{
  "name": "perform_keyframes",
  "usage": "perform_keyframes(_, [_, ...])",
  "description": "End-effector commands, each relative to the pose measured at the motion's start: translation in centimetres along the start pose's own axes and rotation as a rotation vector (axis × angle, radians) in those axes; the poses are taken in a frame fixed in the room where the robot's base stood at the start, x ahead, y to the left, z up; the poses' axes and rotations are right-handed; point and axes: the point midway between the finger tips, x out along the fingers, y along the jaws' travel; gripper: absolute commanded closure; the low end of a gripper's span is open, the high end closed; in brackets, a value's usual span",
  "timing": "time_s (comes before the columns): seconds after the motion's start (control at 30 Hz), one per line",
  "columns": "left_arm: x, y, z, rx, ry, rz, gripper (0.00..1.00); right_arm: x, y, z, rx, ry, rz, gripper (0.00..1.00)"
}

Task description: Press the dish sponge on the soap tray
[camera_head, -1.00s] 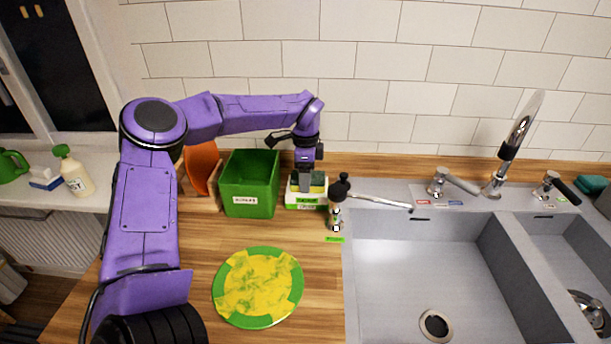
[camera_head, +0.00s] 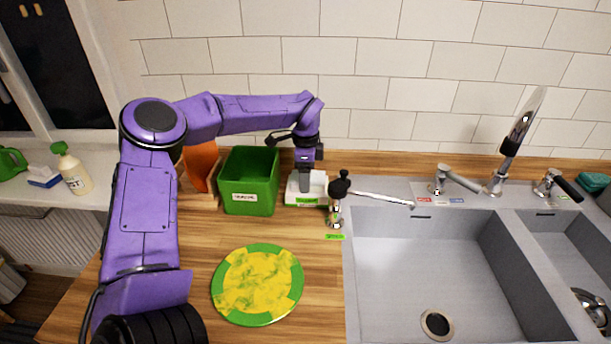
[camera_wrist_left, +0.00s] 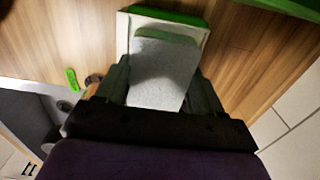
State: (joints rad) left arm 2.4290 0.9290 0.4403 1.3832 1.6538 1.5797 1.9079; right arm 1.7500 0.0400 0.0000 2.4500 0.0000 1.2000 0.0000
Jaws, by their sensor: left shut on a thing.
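My left gripper (camera_head: 305,180) points down over the white soap tray (camera_head: 292,193) on the wooden counter, between the green bin and the sink. In the left wrist view, the left gripper (camera_wrist_left: 160,95) has its fingers on either side of a pale grey block (camera_wrist_left: 155,72), which seems to be the dish sponge. A green strip shows at the block's far edge. The tray's white rim (camera_wrist_left: 122,35) and green label show around and behind it. Whether the block touches the tray bottom is hidden. My right gripper is not in view.
A green bin (camera_head: 249,196) stands left of the tray. A dark-knobbed fitting (camera_head: 336,212) stands at the right, beside the sink (camera_head: 420,270). A green plate with yellow patches (camera_head: 257,284) lies in front. The tiled wall rises behind.

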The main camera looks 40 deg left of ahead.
Motion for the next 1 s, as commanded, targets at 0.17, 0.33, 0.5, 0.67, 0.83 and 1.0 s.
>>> perform_keyframes(0.17, [0.1, 0.0, 0.0, 0.0, -0.001, 0.001, 0.57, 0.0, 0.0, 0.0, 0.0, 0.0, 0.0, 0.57])
perform_keyframes(0.33, [0.1, 0.0, 0.0, 0.0, -0.001, 0.001, 0.57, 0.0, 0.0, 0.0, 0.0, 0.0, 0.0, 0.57])
perform_keyframes(0.5, [0.1, 0.0, 0.0, 0.0, -0.001, 0.001, 0.57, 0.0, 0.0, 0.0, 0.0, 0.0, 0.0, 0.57])
perform_keyframes(0.67, [-0.7, 0.0, 0.0, 0.0, -0.001, 0.001, 0.57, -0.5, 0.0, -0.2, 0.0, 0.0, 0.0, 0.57])
perform_keyframes(0.83, [-2.4, 0.0, 0.0, -0.001, -0.001, 0.0, 0.57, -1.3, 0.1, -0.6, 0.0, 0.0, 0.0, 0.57])
perform_keyframes(1.0, [-4.1, 0.0, 0.0, 0.0, 0.0, -0.001, 0.57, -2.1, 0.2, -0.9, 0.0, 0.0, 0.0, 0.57])
